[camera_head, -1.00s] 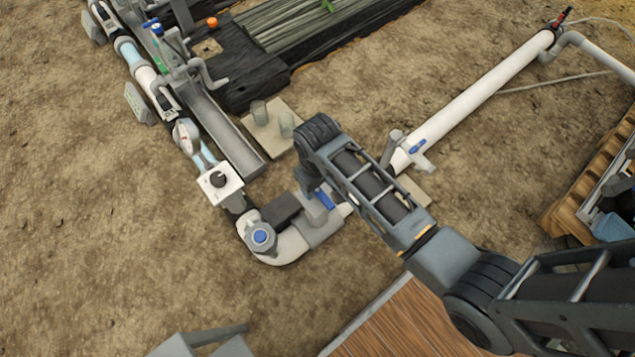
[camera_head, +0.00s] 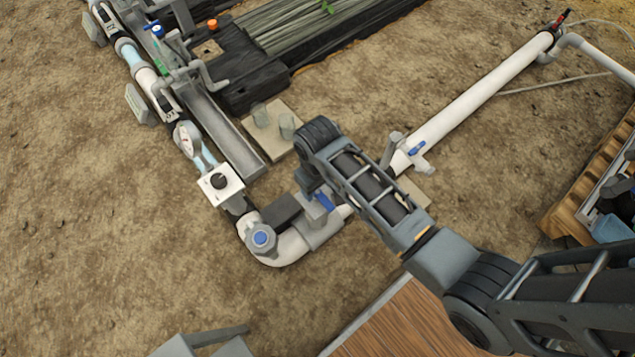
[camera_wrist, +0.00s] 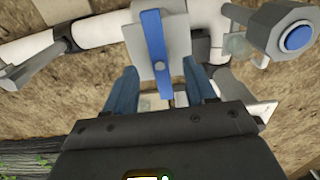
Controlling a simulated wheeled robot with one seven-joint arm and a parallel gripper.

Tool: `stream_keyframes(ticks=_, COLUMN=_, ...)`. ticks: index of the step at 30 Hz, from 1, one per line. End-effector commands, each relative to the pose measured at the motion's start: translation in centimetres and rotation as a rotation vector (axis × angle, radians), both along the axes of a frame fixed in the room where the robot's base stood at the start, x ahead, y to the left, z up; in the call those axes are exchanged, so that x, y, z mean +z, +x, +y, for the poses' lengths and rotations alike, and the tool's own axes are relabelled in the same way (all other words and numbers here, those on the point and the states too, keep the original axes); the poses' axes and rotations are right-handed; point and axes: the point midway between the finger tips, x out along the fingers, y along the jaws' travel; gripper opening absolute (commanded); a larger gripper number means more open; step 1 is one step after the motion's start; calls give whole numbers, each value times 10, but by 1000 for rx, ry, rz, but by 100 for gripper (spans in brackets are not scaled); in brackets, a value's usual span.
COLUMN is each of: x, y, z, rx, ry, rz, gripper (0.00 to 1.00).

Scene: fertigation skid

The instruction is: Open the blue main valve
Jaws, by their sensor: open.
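The blue main valve's lever (camera_wrist: 155,52) shows in the wrist view as a long blue bar across a pale grey valve body (camera_wrist: 148,18). My gripper (camera_wrist: 160,68) is open, with one finger on each side of the lever's lower part. I see a gap on both sides, and the fingers do not look closed on it. In the head view, part of the blue lever (camera_head: 324,201) shows beside my wrist, on the pipe right of the elbow. My arm hides most of my gripper there.
A grey fitting with a blue cap (camera_head: 260,237) stands on the pipe elbow, close left of the valve. A white box with a black knob (camera_head: 219,182) is further left. Bare soil lies left.

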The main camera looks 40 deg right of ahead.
Motion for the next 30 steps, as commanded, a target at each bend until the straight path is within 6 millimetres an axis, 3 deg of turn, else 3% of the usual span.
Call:
stream_keyframes(ticks=8, x=-4, y=0, z=0, rx=-1, ry=0, rz=1, gripper=55)
stream_keyframes(ticks=24, x=-42, y=0, z=0, rx=-1, ry=0, rz=0, gripper=55)
stream_keyframes(ticks=30, x=-46, y=0, z=0, rx=-1, ry=0, rz=0, gripper=55)
